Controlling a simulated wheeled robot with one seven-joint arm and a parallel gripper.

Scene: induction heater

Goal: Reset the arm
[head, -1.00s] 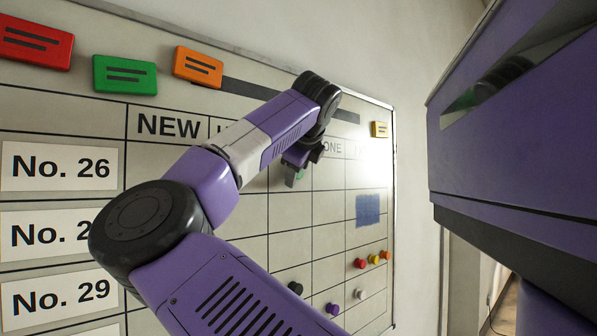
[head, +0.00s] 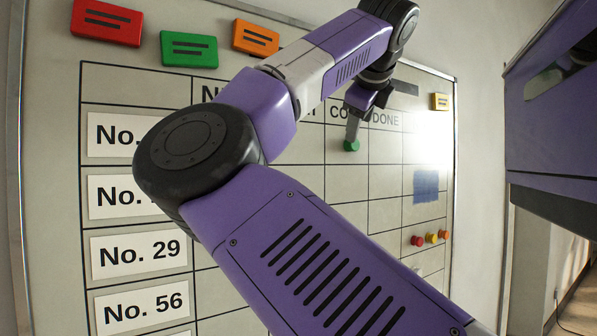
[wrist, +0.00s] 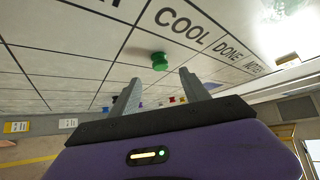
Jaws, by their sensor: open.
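My gripper (head: 356,122) is at the whiteboard (head: 60,100), near the "COOL" column. In the wrist view its two grey fingers (wrist: 160,88) stand apart with nothing between them. A round green magnet (head: 351,145) sits on the board under the "COOL" heading. It also shows in the wrist view (wrist: 159,61), just beyond the fingertips and apart from them. In the head view the fingers partly overlap it. My arm stretches across the board and hides part of the headings and rows.
Red (head: 106,22), green (head: 188,49) and orange (head: 256,38) label blocks line the board's top, with a yellow one (head: 440,101) at the right. A purple cabinet-like body (head: 555,130) stands at far right.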

